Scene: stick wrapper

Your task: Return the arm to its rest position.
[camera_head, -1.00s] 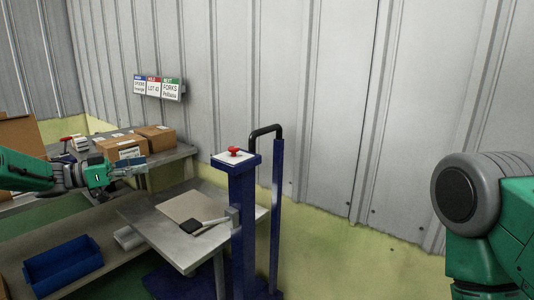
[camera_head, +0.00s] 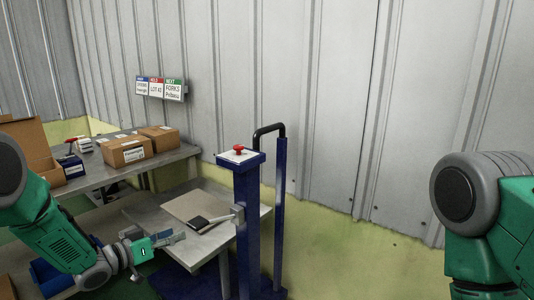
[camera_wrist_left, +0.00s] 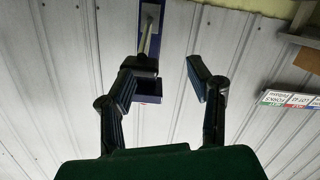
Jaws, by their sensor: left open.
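My left arm (camera_head: 62,240), green and grey, comes in from the left and reaches down and right. Its gripper (camera_head: 170,239) is beside the near left corner of the small grey table (camera_head: 203,243) in the head view. Whether it touches the table cannot be told. In the left wrist view the two dark fingers of the gripper (camera_wrist_left: 170,82) stand apart with nothing held between them. Of my right arm only the green and grey shoulder (camera_head: 492,215) shows at the right edge; its gripper is out of view.
A blue post (camera_head: 247,220) with a red button (camera_head: 239,149) stands at the small table's right side. Cardboard boxes (camera_head: 125,151) sit on the bench behind. A blue bin (camera_head: 50,277) is partly hidden by my arm.

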